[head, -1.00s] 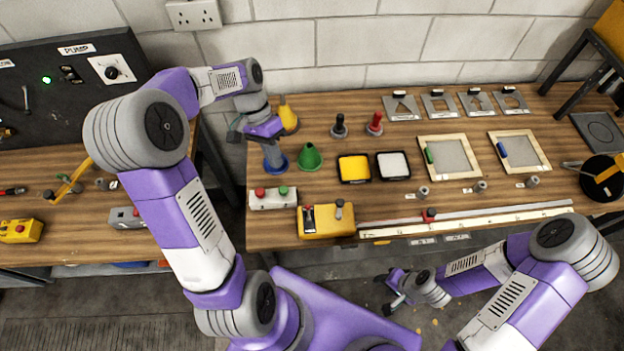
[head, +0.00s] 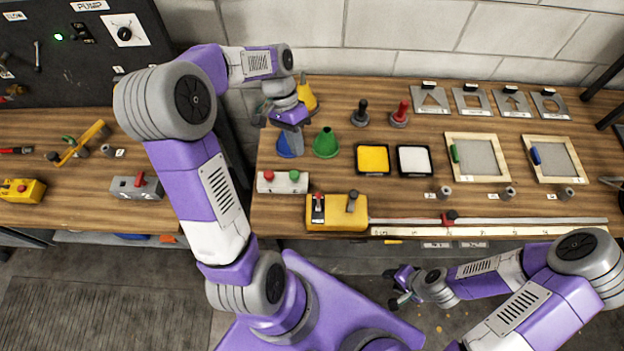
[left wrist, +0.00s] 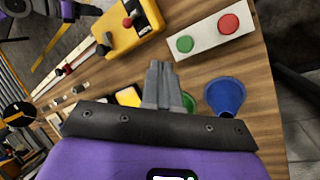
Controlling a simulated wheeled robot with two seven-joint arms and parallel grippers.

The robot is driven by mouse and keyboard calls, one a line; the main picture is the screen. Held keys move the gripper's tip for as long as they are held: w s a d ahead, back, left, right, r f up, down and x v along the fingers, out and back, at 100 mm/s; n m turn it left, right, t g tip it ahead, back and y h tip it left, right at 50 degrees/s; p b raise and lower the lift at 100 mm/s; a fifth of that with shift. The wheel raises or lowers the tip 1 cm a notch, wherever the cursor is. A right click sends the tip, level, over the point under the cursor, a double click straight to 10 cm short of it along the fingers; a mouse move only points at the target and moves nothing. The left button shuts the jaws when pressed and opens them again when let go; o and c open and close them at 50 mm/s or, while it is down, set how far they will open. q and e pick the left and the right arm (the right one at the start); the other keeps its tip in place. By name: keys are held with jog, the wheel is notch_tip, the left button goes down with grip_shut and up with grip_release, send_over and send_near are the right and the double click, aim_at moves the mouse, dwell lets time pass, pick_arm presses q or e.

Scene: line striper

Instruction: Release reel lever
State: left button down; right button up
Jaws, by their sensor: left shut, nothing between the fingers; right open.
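A yellow box (head: 337,214) near the bench's front edge carries two levers: a red-and-black one (head: 318,204) and a grey-knobbed one (head: 352,200). The box also shows at the top of the left wrist view (left wrist: 122,25). A grey box with a red lever (head: 138,182) stands on the left bench. I cannot tell which is the reel lever. My left gripper (left wrist: 160,72) is shut and empty, pointing down over the bench by the blue funnel (head: 286,146), behind the yellow box. My right gripper (head: 400,290) is open and empty, in front of the bench.
A white block with red and green buttons (head: 282,182) lies left of the yellow box. A green funnel (head: 326,144) stands beside the blue one. Yellow (head: 373,159) and white (head: 414,160) trays lie behind the box. A long rail (head: 530,220) runs along the front edge.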

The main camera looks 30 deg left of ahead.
aim_at(318, 201)
pick_arm(q)
jog(key=b+x, duration=0.1)
jog(key=x, duration=0.8)
jog(key=d, duration=0.1)
jog(key=s+d, duration=0.1)
jog(key=d+r, duration=0.1)
jog(key=shift+s+d, duration=0.15)
jog(key=shift+s, duration=0.2)
pick_arm(e)
jog(key=shift+f, duration=0.45)
pick_arm(q)
jog(key=shift+d, duration=0.1)
pick_arm(e)
jog(key=shift+s+f, duration=0.1)
jog(key=shift+f, duration=0.05)
pick_arm(q)
jog(key=shift+s+r+t+y, duration=0.2)
jog(key=shift+t+y, duration=0.1)
jog(key=shift+t, duration=0.1)
pick_arm(e)
jog(key=shift+s+a+f, duration=0.15)
jog(key=shift+s+a, duration=0.05)
jog(key=shift+s, duration=0.15)
pick_arm(q)
jog(key=shift+d, duration=0.1)
